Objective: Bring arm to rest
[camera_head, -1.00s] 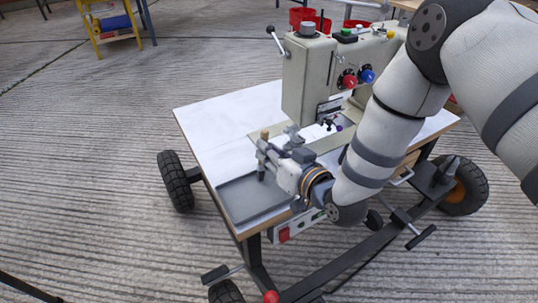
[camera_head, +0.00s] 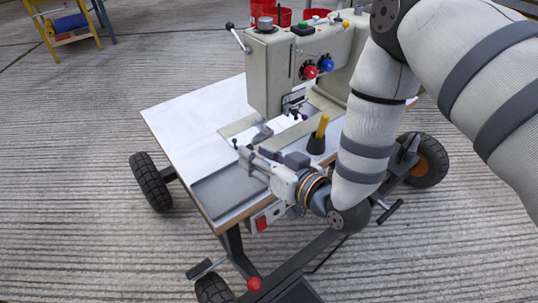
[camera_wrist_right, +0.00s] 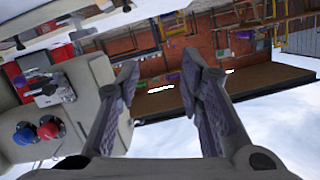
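My right arm (camera_head: 365,140) comes in from the right. Its gripper (camera_head: 250,143) is over the front left part of the sewing machine table (camera_head: 175,125), pointing left and back near the machine. In the right wrist view the two fingers (camera_wrist_right: 160,72) are spread apart with nothing between them. My left gripper and arm are not in view.
The sewing machine (camera_head: 272,75) stands behind the gripper, with red and blue knobs. A grey tray (camera_head: 222,192) lies in front-left of the gripper. A dark cup with a yellow-handled tool (camera_head: 319,137) stands close to my forearm.

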